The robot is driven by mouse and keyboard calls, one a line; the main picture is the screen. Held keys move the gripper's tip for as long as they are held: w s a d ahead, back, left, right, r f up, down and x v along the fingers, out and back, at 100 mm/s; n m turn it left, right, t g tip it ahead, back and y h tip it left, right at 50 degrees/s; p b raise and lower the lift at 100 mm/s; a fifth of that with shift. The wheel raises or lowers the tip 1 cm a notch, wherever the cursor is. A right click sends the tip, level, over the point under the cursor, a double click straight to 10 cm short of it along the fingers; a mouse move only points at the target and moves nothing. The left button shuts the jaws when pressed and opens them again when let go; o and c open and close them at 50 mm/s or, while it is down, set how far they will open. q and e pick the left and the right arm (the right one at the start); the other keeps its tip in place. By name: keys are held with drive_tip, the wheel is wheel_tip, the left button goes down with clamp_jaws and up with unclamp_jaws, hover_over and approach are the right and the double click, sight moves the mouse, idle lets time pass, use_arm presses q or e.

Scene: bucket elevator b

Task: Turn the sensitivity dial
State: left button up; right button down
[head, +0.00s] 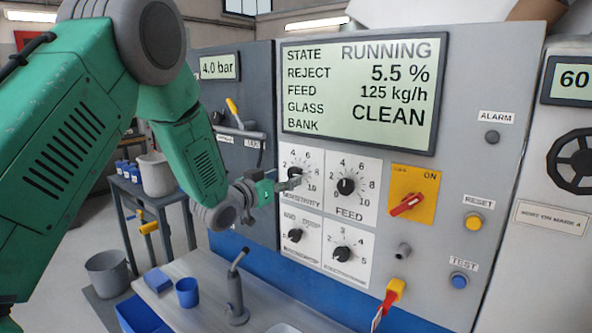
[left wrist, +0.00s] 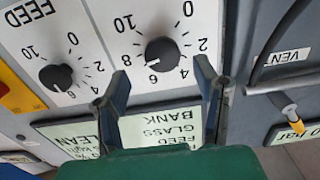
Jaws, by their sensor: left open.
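The sensitivity dial (head: 295,171) is a black knob on a white scale plate, at the upper left of the dial group under the display. In the head view my left gripper (head: 284,185) is in front of it and partly hides it. My left gripper (left wrist: 162,70) is open there, with one dark finger on each side below the dial. I cannot tell whether the fingers touch it. My right gripper is not in view.
A red switch (head: 407,204) on a yellow plate stands further right. The display (head: 362,92) reads RUNNING and reject 5.5 %. A bench (head: 200,290) with a blue cup (head: 187,292) is below.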

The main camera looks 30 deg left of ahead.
sight(292, 174)
use_arm(q)
drive_tip(key=w, duration=0.4)
drive_tip(key=shift+p, duration=0.35)
drive_tip(key=shift+w+a+f, duration=0.1)
drive_tip(key=shift+w+a, duration=0.1)
drive_tip(key=shift+w, duration=0.3)
drive_tip(key=shift+d, duration=0.1)
drive_tip(key=shift+d, duration=0.1)
drive_tip(key=c, duration=1.2)
